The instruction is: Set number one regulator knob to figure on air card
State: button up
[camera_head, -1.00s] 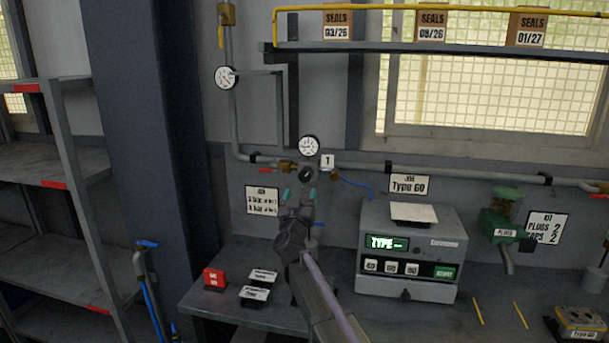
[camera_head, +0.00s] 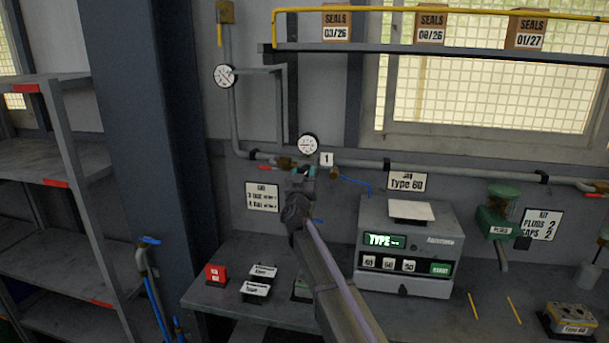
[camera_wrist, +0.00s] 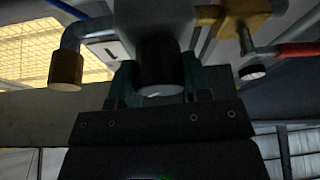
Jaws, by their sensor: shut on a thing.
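The regulator knob is a dark cylinder (camera_wrist: 160,68) in the wrist view, below a grey regulator body. My gripper (camera_wrist: 158,85) has its green-tipped fingers on both sides of the knob, shut on it. In the head view my gripper (camera_head: 301,172) covers the knob, just below the round white gauge (camera_head: 308,145) and left of the number 1 tag (camera_head: 326,159). The gauge's needle is too small to read. The air card may be the white wall card (camera_head: 262,197) left of my gripper; its small print is not legible.
A test unit (camera_head: 410,245) showing "TYPE" stands on the bench at right. A red block (camera_head: 215,274) and small cards (camera_head: 256,290) lie at front left. A blue-handled valve (camera_head: 349,182) sits right of the regulator. A pipe (camera_head: 450,172) runs along the wall.

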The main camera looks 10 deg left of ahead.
jog(key=c, duration=0.3)
jog(key=shift+m+h, duration=0.4)
jog(key=shift+m, duration=0.2)
jog(key=m+h, duration=0.1)
jog(key=m, duration=0.1)
jog(key=m+h, duration=0.1)
jog(key=m, duration=0.2)
jog(key=shift+r+g+h, duration=0.1)
jog(key=shift+g+h, duration=0.2)
jog(key=shift+g, duration=0.1)
jog(key=m+h+p, duration=0.1)
jog(key=m, duration=0.2)
jog(key=m+g+h, duration=0.1)
jog(key=m, duration=0.2)
jog(key=shift+r+m+g+h+p, duration=0.1)
jog(key=shift+m+g+h+p, duration=0.2)
jog(key=shift+p, duration=0.1)
jog(key=m+g+p, duration=0.1)
jog(key=m, duration=0.2)
jog(key=m+g+h+p, duration=0.1)
jog(key=m, duration=0.2)
jog(key=shift+m, duration=0.3)
jog(key=shift+m+g+p, duration=1.1)
jog(key=shift+m+p, duration=0.25)
jog(key=shift+m, duration=0.95)
jog(key=shift+f, duration=0.2)
